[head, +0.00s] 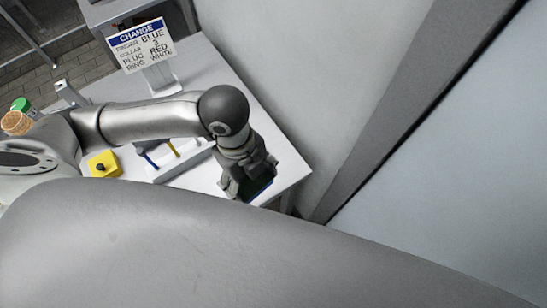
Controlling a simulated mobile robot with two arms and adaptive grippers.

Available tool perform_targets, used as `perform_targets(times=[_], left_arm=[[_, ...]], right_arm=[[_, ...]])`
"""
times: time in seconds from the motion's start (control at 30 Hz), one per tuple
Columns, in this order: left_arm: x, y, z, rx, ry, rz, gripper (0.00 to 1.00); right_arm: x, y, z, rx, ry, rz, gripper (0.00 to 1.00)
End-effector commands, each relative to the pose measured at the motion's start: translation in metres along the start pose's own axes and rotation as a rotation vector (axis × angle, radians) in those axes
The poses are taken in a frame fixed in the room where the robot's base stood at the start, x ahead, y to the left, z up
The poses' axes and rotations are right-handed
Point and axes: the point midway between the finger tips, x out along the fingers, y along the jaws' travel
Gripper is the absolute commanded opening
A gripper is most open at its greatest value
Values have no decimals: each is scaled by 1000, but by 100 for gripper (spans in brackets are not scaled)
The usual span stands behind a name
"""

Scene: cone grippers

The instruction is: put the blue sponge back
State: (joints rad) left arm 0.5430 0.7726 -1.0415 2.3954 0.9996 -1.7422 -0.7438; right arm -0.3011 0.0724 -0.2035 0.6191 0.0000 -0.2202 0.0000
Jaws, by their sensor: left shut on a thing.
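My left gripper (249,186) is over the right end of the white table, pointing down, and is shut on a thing. Only a dark blue edge of that thing, the blue sponge (264,191), shows beside and below the fingers. The gripper and wrist hide most of it, and I cannot tell whether it touches the table. My right gripper is not in view.
A white holder (184,168) with a blue and a yellow stick lies left of the gripper. A yellow block (103,164) with a black knob sits further left. A sign (142,46) stands at the back. A grey wall (285,70) borders the table on the right.

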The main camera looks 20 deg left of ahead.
Motion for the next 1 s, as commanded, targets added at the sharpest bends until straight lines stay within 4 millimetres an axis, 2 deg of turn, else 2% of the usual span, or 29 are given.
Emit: perform_targets(times=[0.1, 0.23, 0.67, 1.0], left_arm=[[3, 8, -8, 102, 1, 17, 56], [6, 2, -6, 138, -1, 22, 56], [35, -69, 37, 136, -2, 22, 56], [79, -103, 62, 137, 0, 23, 56]], right_arm=[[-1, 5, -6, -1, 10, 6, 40], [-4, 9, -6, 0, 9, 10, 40], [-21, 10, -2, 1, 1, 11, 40], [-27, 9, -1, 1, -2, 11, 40]])
